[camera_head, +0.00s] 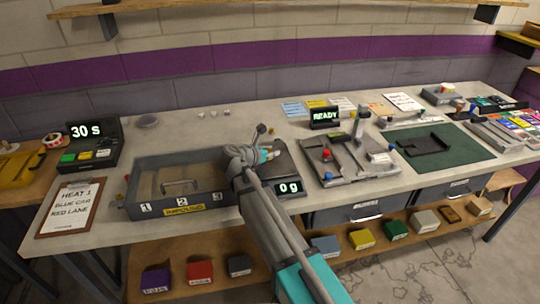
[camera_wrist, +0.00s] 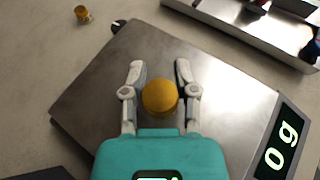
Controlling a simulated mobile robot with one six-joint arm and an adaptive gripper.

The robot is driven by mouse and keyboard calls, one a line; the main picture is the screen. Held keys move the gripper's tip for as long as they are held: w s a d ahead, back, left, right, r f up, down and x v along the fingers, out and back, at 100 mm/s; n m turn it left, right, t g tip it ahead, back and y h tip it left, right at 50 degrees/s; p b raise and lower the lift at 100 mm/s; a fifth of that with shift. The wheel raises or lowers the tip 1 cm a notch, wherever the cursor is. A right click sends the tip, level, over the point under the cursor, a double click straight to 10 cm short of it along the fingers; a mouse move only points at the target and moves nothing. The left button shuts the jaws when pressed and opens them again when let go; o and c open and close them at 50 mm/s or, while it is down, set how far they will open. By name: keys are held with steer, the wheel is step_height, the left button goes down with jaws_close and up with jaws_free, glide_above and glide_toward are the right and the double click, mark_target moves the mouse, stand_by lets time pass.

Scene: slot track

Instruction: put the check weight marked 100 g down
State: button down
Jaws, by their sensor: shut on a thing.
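A round brass check weight (camera_wrist: 160,97) is between the fingers of my gripper (camera_wrist: 159,72) in the wrist view. My gripper is shut on it. I see its top only, and no 100 g mark is readable. Below it is the flat metal plate of the scale (camera_wrist: 230,75). The scale display (camera_wrist: 283,140) reads 0 g. In the head view my gripper (camera_head: 264,153) is over the left part of the scale (camera_head: 289,165), and the arm hides the weight. The head view also shows 0 g on the display (camera_head: 289,188).
A small brass piece (camera_wrist: 82,14) lies on the bench beyond the scale. The grey impound tray (camera_head: 160,207) stands left of the scale. A metal tray with small parts (camera_head: 345,165) stands to the right. Behind the scale is a READY display (camera_head: 324,117).

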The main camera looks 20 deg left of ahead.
steer(key=shift+f, duration=0.1)
stand_by(0.3)
steer(key=shift+c, duration=2)
jaws_free()
steer(key=shift+r, duration=0.2)
steer(key=p+v, duration=0.4)
steer(key=v, duration=0.6)
steer(key=shift+s+r, duration=0.15)
steer(key=shift+s, duration=0.05)
steer(key=shift+p+v, duration=0.35)
steer(key=shift+v, duration=0.45)
